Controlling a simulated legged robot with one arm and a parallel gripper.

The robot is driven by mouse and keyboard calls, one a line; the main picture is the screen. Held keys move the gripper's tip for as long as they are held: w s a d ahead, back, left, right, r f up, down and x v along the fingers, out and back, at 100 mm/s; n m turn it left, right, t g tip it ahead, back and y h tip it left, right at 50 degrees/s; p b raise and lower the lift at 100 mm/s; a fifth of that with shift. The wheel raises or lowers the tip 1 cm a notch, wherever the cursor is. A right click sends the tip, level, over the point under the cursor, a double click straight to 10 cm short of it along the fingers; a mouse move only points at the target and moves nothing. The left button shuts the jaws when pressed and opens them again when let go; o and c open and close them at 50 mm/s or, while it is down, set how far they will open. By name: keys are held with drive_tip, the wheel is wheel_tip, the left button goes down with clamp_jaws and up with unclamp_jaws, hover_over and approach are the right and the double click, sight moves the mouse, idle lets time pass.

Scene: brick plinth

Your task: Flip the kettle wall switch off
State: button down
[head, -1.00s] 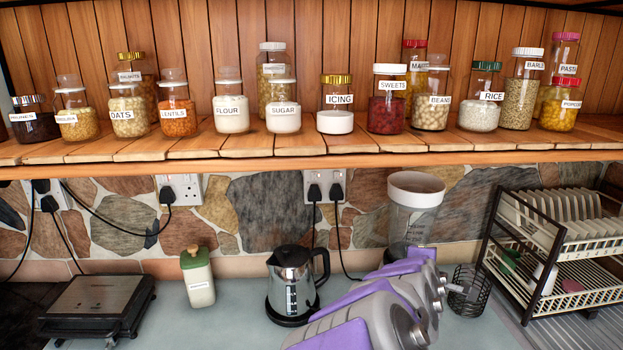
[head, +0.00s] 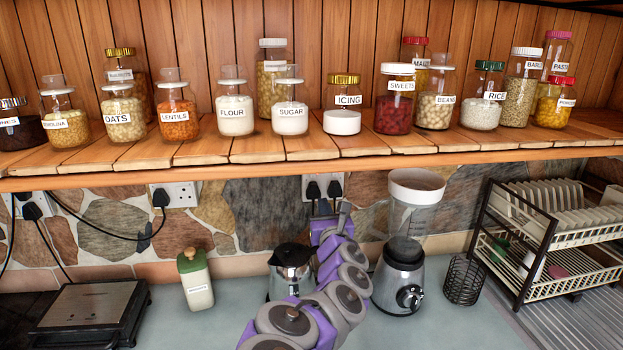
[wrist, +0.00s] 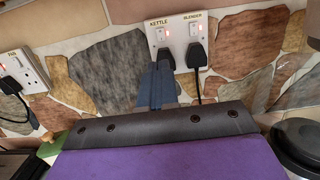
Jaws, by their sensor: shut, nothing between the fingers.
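The kettle switch (wrist: 160,34) is the left of two small white switches on a double wall socket (wrist: 181,35) labelled KETTLE and BLENDER. In the head view the socket (head: 311,181) is just under the shelf, partly hidden, with two black plugs. My gripper (wrist: 161,68) is shut and empty. In the head view my gripper (head: 343,208) is just below the socket. The silver kettle (head: 291,257) is partly hidden behind my arm.
A wooden shelf (head: 300,168) with several labelled jars overhangs the socket. A blender (head: 400,275) stands to the right of my arm, with a wire basket (head: 463,284) and dish rack (head: 520,240) beyond. Another socket (wrist: 22,73) is at left.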

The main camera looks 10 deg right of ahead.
drive_tip(key=w, duration=0.4)
drive_tip(key=w+r, duration=0.1)
drive_tip(key=w, duration=0.3)
drive_tip(key=w+b, duration=0.1)
drive_tip(key=w, duration=0.3)
drive_tip(key=shift+w+r, duration=0.2)
drive_tip(key=shift+w, duration=0.15)
drive_tip(key=shift+w+d, duration=0.15)
drive_tip(key=shift+w, duration=0.4)
drive_tip(key=shift+r, duration=0.1)
